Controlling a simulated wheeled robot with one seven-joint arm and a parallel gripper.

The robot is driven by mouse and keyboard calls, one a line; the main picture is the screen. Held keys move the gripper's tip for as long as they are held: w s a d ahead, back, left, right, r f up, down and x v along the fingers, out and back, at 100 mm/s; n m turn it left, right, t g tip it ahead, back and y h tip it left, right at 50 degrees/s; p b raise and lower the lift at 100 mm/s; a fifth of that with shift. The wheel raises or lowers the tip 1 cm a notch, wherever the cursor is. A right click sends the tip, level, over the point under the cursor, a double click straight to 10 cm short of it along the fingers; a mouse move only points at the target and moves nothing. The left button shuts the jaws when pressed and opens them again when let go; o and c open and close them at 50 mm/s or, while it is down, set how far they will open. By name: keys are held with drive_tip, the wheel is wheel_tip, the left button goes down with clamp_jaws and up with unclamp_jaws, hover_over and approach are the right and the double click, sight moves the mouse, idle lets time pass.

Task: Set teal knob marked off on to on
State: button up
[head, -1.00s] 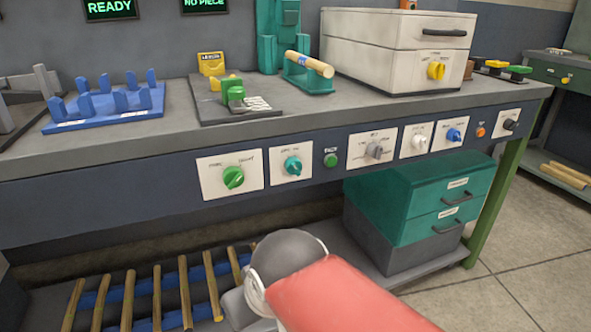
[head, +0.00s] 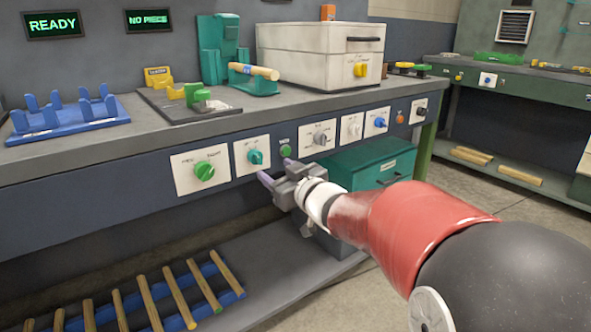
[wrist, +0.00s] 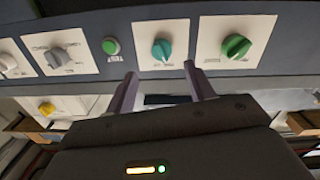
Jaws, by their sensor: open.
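The teal knob (head: 255,157) sits on a white plate (head: 242,170) on the bench's front panel, between a larger green knob and a small green button. In the wrist view the teal knob (wrist: 161,50) is ahead of the fingers, roughly between their lines; its plate markings are too small to read. My gripper (head: 275,171) is open and empty, a little below and right of the teal knob in the head view, apart from it. It also shows in the wrist view (wrist: 160,80) with two purple fingers spread.
Beside the teal knob are the green knob (head: 204,171), the green button (head: 286,151) and a grey knob (head: 320,138). White and blue (head: 380,123) knobs sit further right. A teal drawer unit (head: 365,165) stands under the bench, behind my arm. Wood rods (head: 180,297) lie low left.

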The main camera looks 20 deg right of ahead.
sight(260, 160)
drive_tip(key=shift+y, duration=0.3)
drive_tip(key=x, duration=0.7)
drive_tip(key=shift+w+a, duration=0.15)
drive_tip(key=shift+w, duration=0.2)
drive_tip(key=c, duration=1)
